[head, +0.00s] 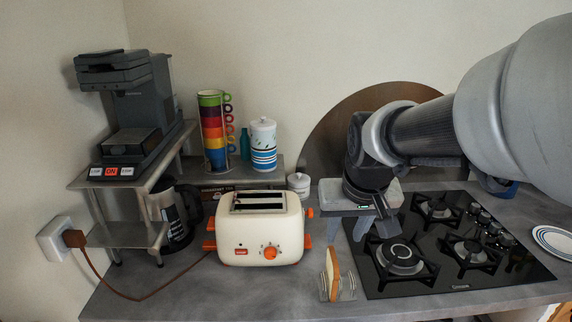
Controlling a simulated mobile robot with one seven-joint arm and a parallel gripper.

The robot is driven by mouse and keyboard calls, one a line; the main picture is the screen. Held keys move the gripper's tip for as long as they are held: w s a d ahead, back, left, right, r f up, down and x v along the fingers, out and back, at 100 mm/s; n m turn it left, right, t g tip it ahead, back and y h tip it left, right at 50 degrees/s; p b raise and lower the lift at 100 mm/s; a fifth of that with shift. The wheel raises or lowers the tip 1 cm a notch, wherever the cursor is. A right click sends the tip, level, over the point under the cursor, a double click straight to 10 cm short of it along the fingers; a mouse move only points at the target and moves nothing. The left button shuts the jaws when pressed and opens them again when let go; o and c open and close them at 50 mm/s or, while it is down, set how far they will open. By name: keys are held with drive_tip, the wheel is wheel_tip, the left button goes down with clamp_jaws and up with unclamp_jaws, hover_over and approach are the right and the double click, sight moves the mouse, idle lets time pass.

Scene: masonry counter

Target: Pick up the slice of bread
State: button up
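A slice of bread (334,264) with a brown crust stands upright, edge toward me, in a small light rack (348,289) on the grey counter, right of the toaster. My gripper (373,235) points down above the counter, up and to the right of the bread in the picture, near the hob's left edge. Its fingers look apart, with nothing visible between them. It is not touching the bread. The lower part of the slice is partly hidden by the rack.
A cream toaster (261,230) with orange knobs stands left of the bread. A black gas hob (450,272) lies to the right, with a plate (553,242) beyond it. Stacked coloured cups (213,130), a canister (263,146) and a coffee machine (125,110) stand behind.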

sight(333, 259)
drive_tip(key=x, duration=0.9)
drive_tip(key=b+x, duration=0.1)
drive_tip(key=x, duration=0.4)
drive_tip(key=shift+w, duration=0.4)
drive_tip(key=shift+d+x, duration=0.15)
drive_tip(key=shift+x, duration=1.2)
drive_tip(key=shift+d+x, duration=0.1)
drive_tip(key=shift+x, duration=1.25)
drive_tip(key=shift+s, duration=0.1)
drive_tip(key=shift+c, duration=0.2)
clamp_jaws()
